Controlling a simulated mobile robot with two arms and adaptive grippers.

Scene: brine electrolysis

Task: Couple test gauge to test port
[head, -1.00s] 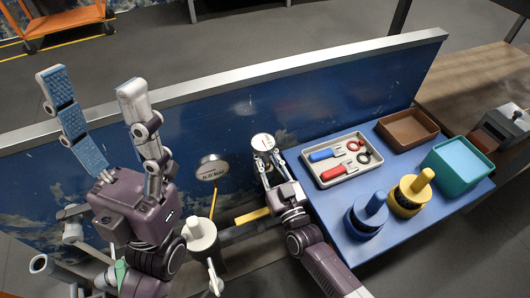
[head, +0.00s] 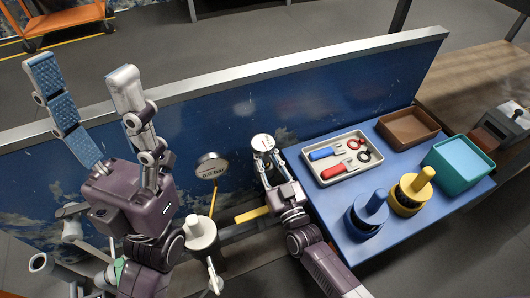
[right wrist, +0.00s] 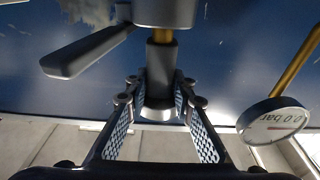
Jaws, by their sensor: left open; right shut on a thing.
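A small round gauge with a white dial (head: 263,142) is in my right gripper (head: 265,158), at the front of the blue panel in the head view. In the right wrist view my right gripper (right wrist: 158,98) has its two fingers closed around a grey cylinder (right wrist: 159,72). A short brass piece shows above that cylinder, under a wider grey body (right wrist: 165,10) with a dark lever (right wrist: 85,55). I cannot tell whether the cylinder is seated on it. My left gripper (head: 82,72) is open and empty, raised at the left. I cannot clearly identify the test port.
A second gauge (head: 211,166) on a brass stem stands between my arms; it also shows in the right wrist view (right wrist: 274,119). The blue table (head: 326,207) holds a grey tray (head: 341,175) with tools, a brown bin (head: 408,126), a teal bin (head: 458,162) and blue and yellow knobbed pieces.

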